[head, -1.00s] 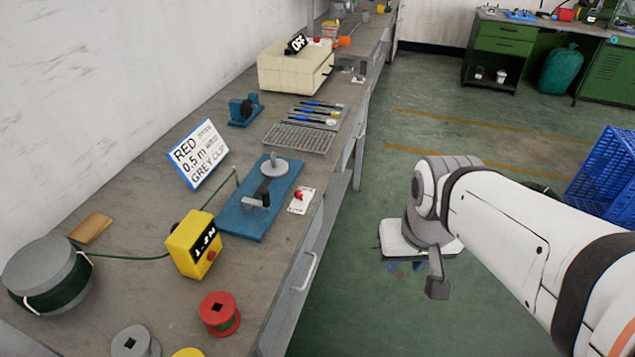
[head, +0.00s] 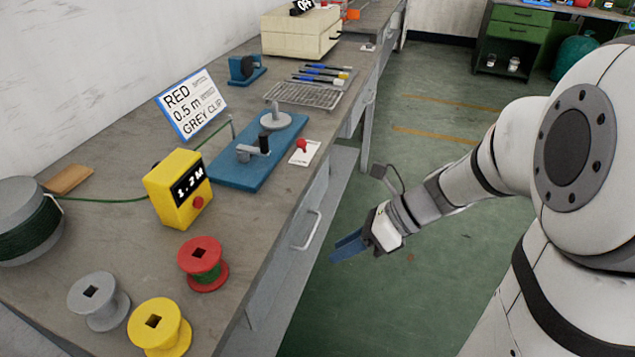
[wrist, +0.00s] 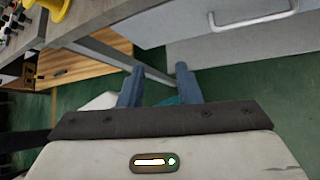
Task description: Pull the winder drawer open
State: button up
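The winder drawer (head: 285,262) is a grey front under the bench top, with a pale bar handle (head: 313,230). It looks shut, flush with the bench front. In the wrist view the handle (wrist: 255,20) shows at the top right, beyond the fingers. My gripper (head: 348,246) is in front of the bench, a little right of and below the handle, apart from it. In the wrist view my gripper (wrist: 160,82) has its two blue fingers spread with nothing between them. The blue winder (head: 245,172) with its crank stands on the bench above the drawer.
On the bench are a yellow counter (head: 172,210), red (head: 203,262), yellow (head: 160,325) and grey (head: 98,300) spools, a red-button plate (head: 304,152) and a sign (head: 190,104). Green floor (head: 420,290) right of the bench is clear.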

jog(key=w+d+f+m+t+y+b, duration=0.2)
jog(key=w+f+m+t+y+b, duration=0.55)
jog(key=m, duration=0.85)
jog(key=w+a+f+g+h+b, duration=0.1)
jog(key=w+a+f+h+b, duration=0.2)
jog(key=w+a, duration=0.2)
jog(key=shift+w+a+f+g, duration=0.2)
jog(key=shift+a+f+g, duration=0.2)
jog(key=shift+a, duration=0.5)
jog(key=shift+c, duration=0.5)
grip_shut()
